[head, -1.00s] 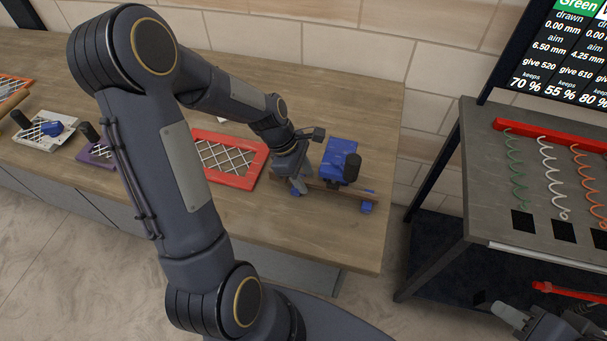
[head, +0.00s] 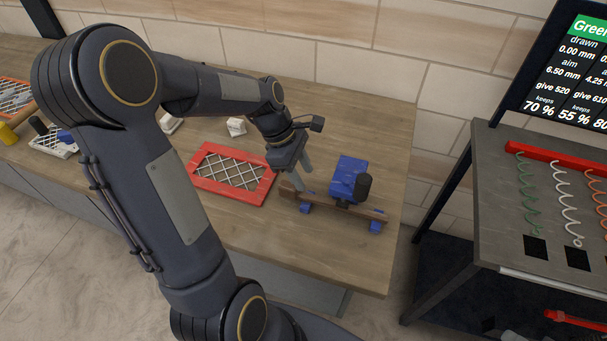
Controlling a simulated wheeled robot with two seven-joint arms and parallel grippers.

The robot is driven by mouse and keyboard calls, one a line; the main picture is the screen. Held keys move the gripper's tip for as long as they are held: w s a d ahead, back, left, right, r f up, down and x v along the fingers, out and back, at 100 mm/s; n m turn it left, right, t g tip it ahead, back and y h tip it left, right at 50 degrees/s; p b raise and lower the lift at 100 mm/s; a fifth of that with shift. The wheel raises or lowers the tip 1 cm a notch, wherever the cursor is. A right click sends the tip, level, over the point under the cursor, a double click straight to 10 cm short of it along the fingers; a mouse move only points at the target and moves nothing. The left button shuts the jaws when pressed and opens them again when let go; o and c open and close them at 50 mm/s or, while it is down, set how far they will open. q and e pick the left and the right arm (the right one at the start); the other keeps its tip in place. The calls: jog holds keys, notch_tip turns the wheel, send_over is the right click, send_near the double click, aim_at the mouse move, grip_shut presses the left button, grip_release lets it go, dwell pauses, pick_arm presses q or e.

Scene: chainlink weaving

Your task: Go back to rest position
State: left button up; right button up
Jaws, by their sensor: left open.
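My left gripper (head: 298,184) is open, with its fingers pointing down at the left end of a wooden bar (head: 335,205) with blue end feet. I cannot tell whether the fingers touch it. A blue block with a black knob (head: 349,179) sits on the bar, right of the gripper. A red frame with white wire mesh (head: 232,176) lies on the wooden table left of the gripper. Only a dark sliver, perhaps of my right gripper (head: 507,335), shows at the bottom right edge; its jaws are hidden.
The wooden table (head: 330,255) is clear in front of the bar. A small white block (head: 236,126) lies behind the red frame. More mesh frames lie at the far left. A grey side table (head: 500,190) with several coil springs and a dark display (head: 575,75) stands at the right.

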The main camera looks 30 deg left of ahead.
dwell(0.3)
pick_arm(q)
jog(key=s+d+r+m+t, duration=0.2)
jog(key=s+d+r+m, duration=0.1)
jog(key=s+m, duration=0.5)
jog(key=s+d+r+m+t, duration=0.2)
jog(key=s+d+r+m, duration=0.2)
jog(key=s+m, duration=0.4)
jog(key=r+m, duration=0.1)
jog(key=m, duration=0.2)
jog(key=shift+s+t+y, duration=0.15)
jog(key=shift+t+y, duration=0.15)
